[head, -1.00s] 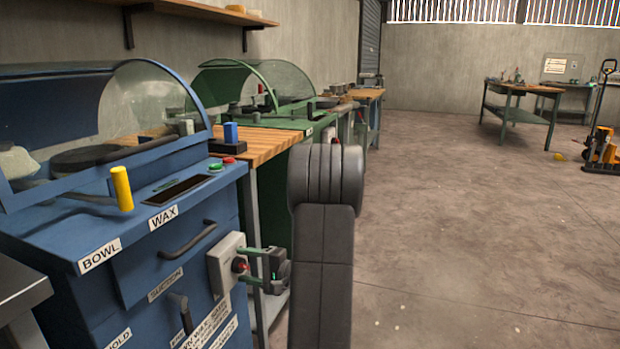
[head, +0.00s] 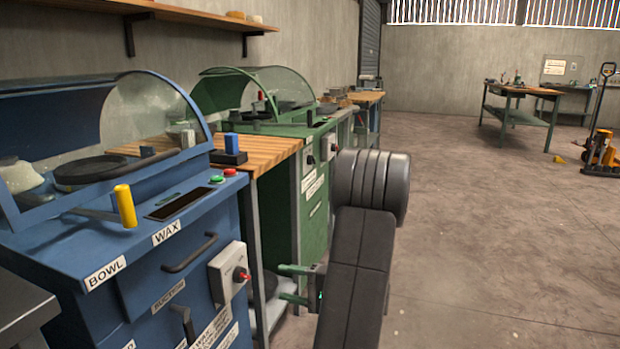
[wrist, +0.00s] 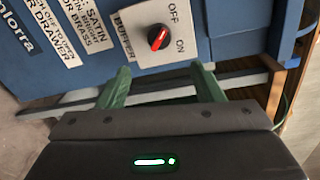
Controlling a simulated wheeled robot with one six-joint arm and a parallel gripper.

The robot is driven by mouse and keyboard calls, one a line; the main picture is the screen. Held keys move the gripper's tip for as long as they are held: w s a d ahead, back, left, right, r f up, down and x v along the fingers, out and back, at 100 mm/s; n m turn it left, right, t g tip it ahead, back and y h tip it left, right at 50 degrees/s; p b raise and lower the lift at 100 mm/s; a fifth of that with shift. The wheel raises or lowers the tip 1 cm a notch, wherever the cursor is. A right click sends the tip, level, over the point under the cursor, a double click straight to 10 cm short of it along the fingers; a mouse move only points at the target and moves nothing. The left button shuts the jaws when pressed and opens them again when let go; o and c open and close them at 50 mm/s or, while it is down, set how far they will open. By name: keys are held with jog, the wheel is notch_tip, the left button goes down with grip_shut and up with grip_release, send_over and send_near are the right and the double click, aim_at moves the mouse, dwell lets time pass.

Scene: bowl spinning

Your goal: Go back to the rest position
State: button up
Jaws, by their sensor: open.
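My gripper (head: 290,283) is at the lower middle of the head view, right of the blue machine's front, partly hidden behind my arm. Its two green fingers are apart with nothing between them. They also show in the wrist view (wrist: 160,85), below a grey switch box (wrist: 160,33) with a red-marked knob and OFF and ON labels. The fingers stand apart from the box. In the head view the switch box (head: 222,275) sits on the front of the blue machine (head: 80,243), left of my gripper.
A wooden bench (head: 268,152) and a green machine (head: 312,205) stand beyond the blue one. A grey table edge (head: 22,310) is at the lower left. The concrete floor (head: 480,230) on the right is open, with a workbench (head: 515,92) and an orange pallet truck (head: 600,155) far back.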

aim_at(248, 278)
jog(key=b+x, duration=0.3)
jog(key=x, duration=0.8)
jog(key=shift+w+a+f, duration=0.15)
jog(key=shift+a+f, duration=0.05)
jog(key=shift+a, duration=0.15)
jog(key=shift+w+a+r+p, duration=0.15)
jog(key=shift+r+p, duration=0.2)
jog(key=shift+p, duration=0.3)
jog(key=m+p, duration=0.4)
jog(key=p, duration=0.2)
jog(key=m+p, duration=0.3)
jog(key=p, duration=0.1)
jog(key=m+p, duration=0.3)
jog(key=p, duration=0.2)
jog(key=m+y+p, duration=0.1)
jog(key=m+p, duration=0.3)
jog(key=shift+f+g, duration=0.25)
jog(key=shift+g, duration=0.15)
jog(key=m+p, duration=0.2)
jog(key=shift+p, duration=0.3)
jog(key=shift+f+m+p, duration=0.2)
jog(key=shift+m+p, duration=0.3)
jog(key=shift+m, duration=0.2)
jog(key=shift+s, duration=0.25)
